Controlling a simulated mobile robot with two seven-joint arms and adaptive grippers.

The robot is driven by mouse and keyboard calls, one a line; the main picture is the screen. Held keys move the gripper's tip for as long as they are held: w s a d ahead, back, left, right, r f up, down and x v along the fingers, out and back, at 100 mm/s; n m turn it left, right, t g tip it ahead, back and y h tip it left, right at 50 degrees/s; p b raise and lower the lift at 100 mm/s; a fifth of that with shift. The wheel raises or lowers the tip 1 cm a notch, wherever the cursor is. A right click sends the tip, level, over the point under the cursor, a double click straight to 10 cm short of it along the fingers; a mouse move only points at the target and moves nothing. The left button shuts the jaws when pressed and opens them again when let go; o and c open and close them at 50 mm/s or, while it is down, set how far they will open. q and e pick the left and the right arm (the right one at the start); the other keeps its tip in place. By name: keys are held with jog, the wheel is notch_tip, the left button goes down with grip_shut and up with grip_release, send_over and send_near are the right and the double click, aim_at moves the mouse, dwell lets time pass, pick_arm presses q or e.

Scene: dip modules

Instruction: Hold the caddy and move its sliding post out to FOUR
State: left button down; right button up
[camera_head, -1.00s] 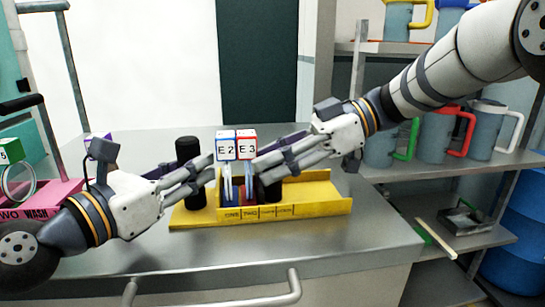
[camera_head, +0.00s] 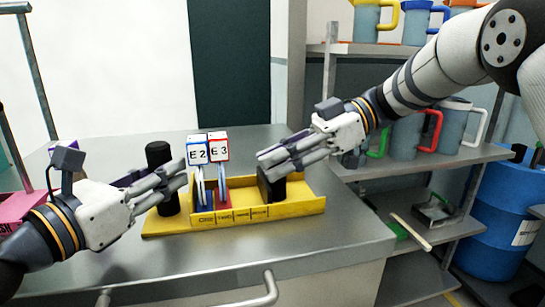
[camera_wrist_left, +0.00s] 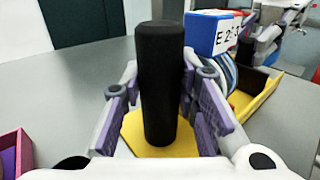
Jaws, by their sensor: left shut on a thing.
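The yellow caddy (camera_head: 300,209) sits on the grey bench, with slot labels along its front. My left gripper (camera_head: 172,184) is shut on the upright black handle (camera_head: 158,158) at the caddy's left end. In the left wrist view the handle (camera_wrist_left: 160,85) stands between both fingers. The black sliding post (camera_head: 272,188) stands in the caddy, roughly behind the FOUR label. My right gripper (camera_head: 268,162) is at the top of this post; its fingers overlap the post, so its grip is unclear. Modules E2 (camera_head: 197,153) and E3 (camera_head: 218,149) stand upright near ONE and TWO.
The metal bench (camera_head: 350,235) is clear in front of and right of the caddy. A pink container (camera_head: 18,206) is at the far left. Shelves with several handled mugs (camera_head: 408,135) and a blue drum (camera_head: 497,215) are at the right.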

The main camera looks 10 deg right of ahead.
jog(key=shift+o, duration=1.2)
jog(key=v, duration=1.2)
pick_arm(q)
jog(key=c, duration=1.6)
grip_release()
